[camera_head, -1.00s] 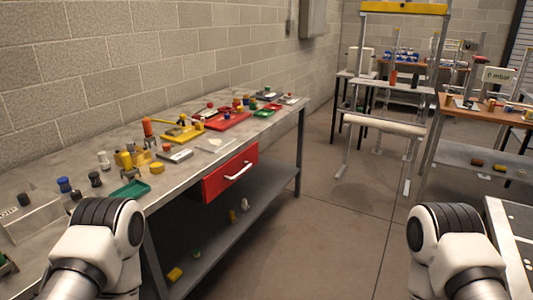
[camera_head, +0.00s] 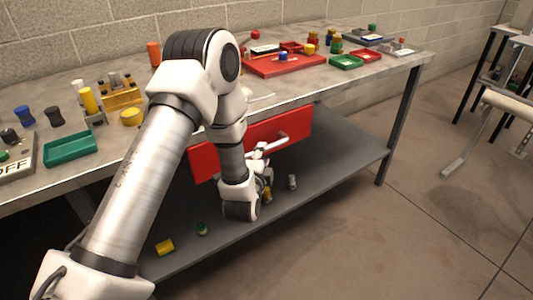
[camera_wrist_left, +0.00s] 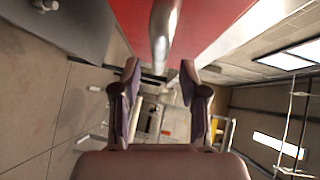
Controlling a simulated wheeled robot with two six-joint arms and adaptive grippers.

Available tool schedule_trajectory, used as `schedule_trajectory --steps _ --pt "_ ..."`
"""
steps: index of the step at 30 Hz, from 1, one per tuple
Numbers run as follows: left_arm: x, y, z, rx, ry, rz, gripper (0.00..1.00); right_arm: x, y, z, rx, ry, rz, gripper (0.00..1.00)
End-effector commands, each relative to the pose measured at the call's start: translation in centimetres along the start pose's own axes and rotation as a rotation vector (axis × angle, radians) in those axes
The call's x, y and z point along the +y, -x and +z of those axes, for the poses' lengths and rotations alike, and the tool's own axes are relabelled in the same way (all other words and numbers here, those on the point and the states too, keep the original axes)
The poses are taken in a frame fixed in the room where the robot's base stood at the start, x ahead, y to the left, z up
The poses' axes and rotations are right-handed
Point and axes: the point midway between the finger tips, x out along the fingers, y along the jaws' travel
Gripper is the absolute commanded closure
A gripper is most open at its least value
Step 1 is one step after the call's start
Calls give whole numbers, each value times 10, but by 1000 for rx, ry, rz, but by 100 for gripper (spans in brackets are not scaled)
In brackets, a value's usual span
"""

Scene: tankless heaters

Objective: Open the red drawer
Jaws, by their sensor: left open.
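The red drawer (camera_head: 293,127) hangs under the workbench top, its front facing me; it looks shut. Its metal bar handle (camera_head: 283,138) shows just right of my left gripper (camera_head: 262,152), and my arm hides part of the drawer front. In the left wrist view the red drawer front (camera_wrist_left: 205,25) fills the top. There the handle (camera_wrist_left: 164,30) runs down toward the gap between the fingertips of my left gripper (camera_wrist_left: 160,72). The fingers are open, one on each side of the handle's line; I cannot tell if they touch it. My right gripper is out of view.
The workbench top (camera_head: 345,80) holds a red tray (camera_head: 285,66), a green tray (camera_head: 70,147) and several small items. A lower shelf (camera_head: 335,155) below the drawer carries a few small objects. The floor (camera_head: 400,240) in front at right is clear.

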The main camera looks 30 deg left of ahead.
Motion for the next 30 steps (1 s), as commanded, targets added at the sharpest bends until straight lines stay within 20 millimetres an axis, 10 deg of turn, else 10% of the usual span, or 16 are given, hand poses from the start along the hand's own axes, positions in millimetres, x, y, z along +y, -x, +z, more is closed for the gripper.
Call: schedule_trajectory --steps 15,20,30 --pt "1 -46 0 1 1 4 57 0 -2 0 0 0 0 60" --pt "2 -46 0 1 1 5 100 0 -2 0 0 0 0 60" --pt "1 -46 0 2 2 6 100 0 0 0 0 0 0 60"
